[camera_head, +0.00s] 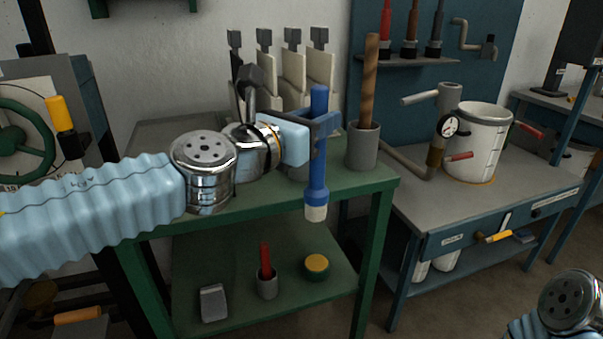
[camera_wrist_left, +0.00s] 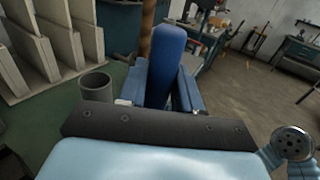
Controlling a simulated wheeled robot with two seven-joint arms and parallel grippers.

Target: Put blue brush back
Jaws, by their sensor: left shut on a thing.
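The blue brush (camera_head: 318,192) hangs upright with its pale bristles down, in front of the green table's front edge. It also shows in the left wrist view, where its blue handle (camera_wrist_left: 166,62) stands between the fingers. My left gripper (camera_head: 321,127) is shut on the brush's handle, above the tabletop's height. An empty grey cup (camera_wrist_left: 97,86) stands on the green table; in the head view it is mostly hidden behind my gripper and the brush. A second grey cup (camera_head: 362,150) to the right holds a wooden handle (camera_head: 370,75). My right gripper is outside the views.
The green table (camera_head: 260,205) has several pale upright plates (camera_head: 292,75) at its back. Its lower shelf (camera_head: 235,300) holds a red-handled tool in a cup (camera_head: 267,285) and a yellow-topped round item (camera_head: 317,265). A blue-grey bench (camera_head: 440,205) with a white bucket (camera_head: 478,145) stands to the right.

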